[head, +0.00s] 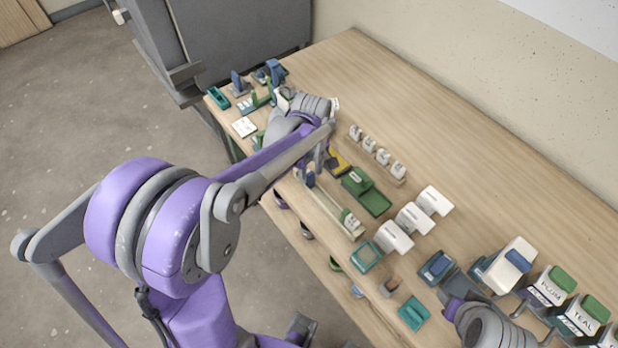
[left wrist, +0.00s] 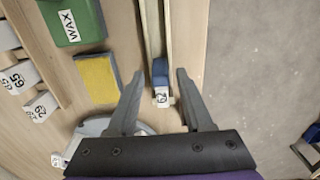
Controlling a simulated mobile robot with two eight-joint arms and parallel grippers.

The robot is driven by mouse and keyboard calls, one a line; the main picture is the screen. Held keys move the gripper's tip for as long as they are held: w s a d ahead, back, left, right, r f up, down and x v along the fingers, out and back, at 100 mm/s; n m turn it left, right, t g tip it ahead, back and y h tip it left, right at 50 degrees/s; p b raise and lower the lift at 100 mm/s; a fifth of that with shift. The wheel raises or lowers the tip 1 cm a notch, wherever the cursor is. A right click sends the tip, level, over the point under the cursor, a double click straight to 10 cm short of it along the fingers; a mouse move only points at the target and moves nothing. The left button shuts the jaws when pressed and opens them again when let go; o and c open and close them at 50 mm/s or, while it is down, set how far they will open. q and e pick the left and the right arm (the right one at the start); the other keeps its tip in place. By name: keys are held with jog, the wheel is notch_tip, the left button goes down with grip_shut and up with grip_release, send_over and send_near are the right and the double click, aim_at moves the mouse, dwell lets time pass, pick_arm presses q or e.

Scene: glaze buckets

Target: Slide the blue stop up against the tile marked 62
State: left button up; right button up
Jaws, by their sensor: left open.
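The blue stop (left wrist: 160,72) sits in a long narrow wooden rail (left wrist: 171,30), between the open fingers of my left gripper (left wrist: 157,74) in the left wrist view. A white numbered tile (left wrist: 162,97) is at the stop's near side, touching or almost touching; its turned number is too small to read surely. In the head view the blue stop (head: 310,179) shows at the far end of the rail (head: 330,207), just below my left gripper (head: 322,168). More white tiles (head: 351,223) stand at the rail's near end. My right gripper (head: 452,288) is at the lower right, its jaws unclear.
A rack of numbered tiles (head: 377,152) stands behind the rail. A green WAX box (left wrist: 73,20) and a yellow-topped pad (left wrist: 97,78) lie beside it. White blocks (head: 413,217) and labelled bins (head: 550,287) are to the right. The table's back is clear.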

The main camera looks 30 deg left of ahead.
pick_arm(q)
jog(key=shift+r+p, duration=1.85)
jog(key=shift+r, duration=1.7)
pick_arm(e)
jog(key=r, duration=0.1)
jog(key=w+r, duration=0.1)
jog(key=r, duration=0.1)
jog(key=w+r, duration=0.1)
jog(key=r, duration=0.1)
jog(key=shift+s, duration=0.1)
pick_arm(q)
jog(key=shift+s, duration=0.1)
jog(key=shift+s+d+r+m, duration=0.15)
jog(key=shift+s+d+m, duration=0.1)
jog(key=shift+m, duration=0.15)
jog(key=s+d+m+t, duration=0.2)
jog(key=s+m+t, duration=0.1)
jog(key=s+m, duration=0.3)
jog(key=s+d+r+m+t, duration=0.1)
jog(key=s+d+m+t, duration=0.1)
jog(key=s+m, duration=0.4)
jog(key=shift+s+d+r+m+t, duration=0.3)
jog(key=shift+s+d+m+t, duration=0.15)
jog(key=shift+d, duration=0.4)
